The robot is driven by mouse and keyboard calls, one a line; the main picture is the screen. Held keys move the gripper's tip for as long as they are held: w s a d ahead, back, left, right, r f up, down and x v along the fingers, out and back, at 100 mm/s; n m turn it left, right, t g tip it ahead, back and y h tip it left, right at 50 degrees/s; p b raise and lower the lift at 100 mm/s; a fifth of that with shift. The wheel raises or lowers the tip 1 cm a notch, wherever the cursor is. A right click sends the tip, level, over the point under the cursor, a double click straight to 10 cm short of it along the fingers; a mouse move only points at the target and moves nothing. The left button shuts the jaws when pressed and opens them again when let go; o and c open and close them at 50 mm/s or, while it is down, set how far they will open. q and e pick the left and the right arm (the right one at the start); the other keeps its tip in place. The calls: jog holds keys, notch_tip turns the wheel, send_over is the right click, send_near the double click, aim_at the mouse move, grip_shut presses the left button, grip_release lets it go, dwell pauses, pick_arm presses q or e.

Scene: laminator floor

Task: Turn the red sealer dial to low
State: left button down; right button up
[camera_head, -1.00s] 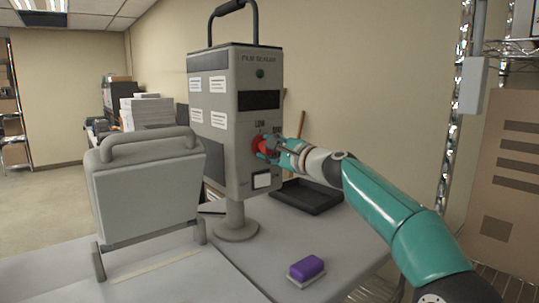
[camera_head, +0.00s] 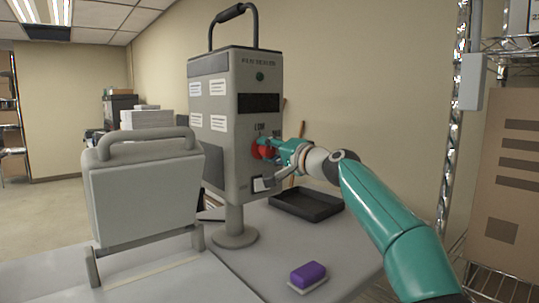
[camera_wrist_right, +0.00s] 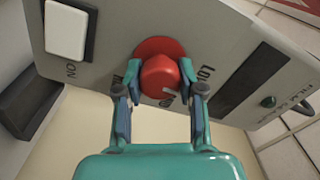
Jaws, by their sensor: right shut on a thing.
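The red sealer dial (camera_head: 264,149) is on the front of the grey film sealer (camera_head: 232,105), under its dark display window. It also shows in the right wrist view (camera_wrist_right: 160,76), with "LOW" lettering on the panel beside it. My right gripper (camera_head: 276,148) is at the dial, its fingers on either side of the knob and shut on it. The right wrist view shows the same fingers (camera_wrist_right: 158,85) flanking the knob. The dial's pointer direction is hard to make out. My left gripper is not in view.
A white switch (camera_head: 262,183) sits below the dial. A purple block (camera_head: 308,274) lies on the table, and a black tray (camera_head: 306,205) lies behind it. A grey device with a handle (camera_head: 148,190) stands to the left. A wire shelf with a cardboard box (camera_head: 505,175) is at the right.

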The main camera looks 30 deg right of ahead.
jog(key=shift+w+a+f+n, duration=0.15)
jog(key=shift+f+n, duration=0.3)
jog(key=shift+n, duration=0.25)
jog(key=o, duration=0.9)
jog(key=shift+o, duration=1.3)
jog(key=shift+r, duration=0.2)
jog(key=shift+s+r, duration=0.1)
jog(key=shift+s, duration=0.15)
jog(key=shift+s+d, duration=0.2)
jog(key=shift+s, duration=0.4)
jog(key=s, duration=1)
jog(key=shift+s+d, duration=0.2)
jog(key=shift+d, duration=0.15)
